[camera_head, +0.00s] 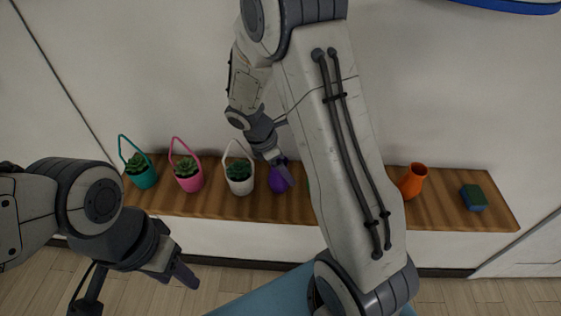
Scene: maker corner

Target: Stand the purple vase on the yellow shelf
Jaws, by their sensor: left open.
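The purple vase (278,181) is on the brown wooden shelf (450,216), right of the white basket. My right gripper (279,150) is at the vase, with one dark finger crossing in front of it. I cannot tell whether its fingers touch or hold the vase. My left gripper (138,285) is open and empty at the lower left, in front of the wooden shelf and apart from everything on it. No yellow shelf shows in this view.
Teal (142,175), pink (188,179) and white (239,180) baskets with plants stand left of the vase. My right arm hides the wooden shelf's middle.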

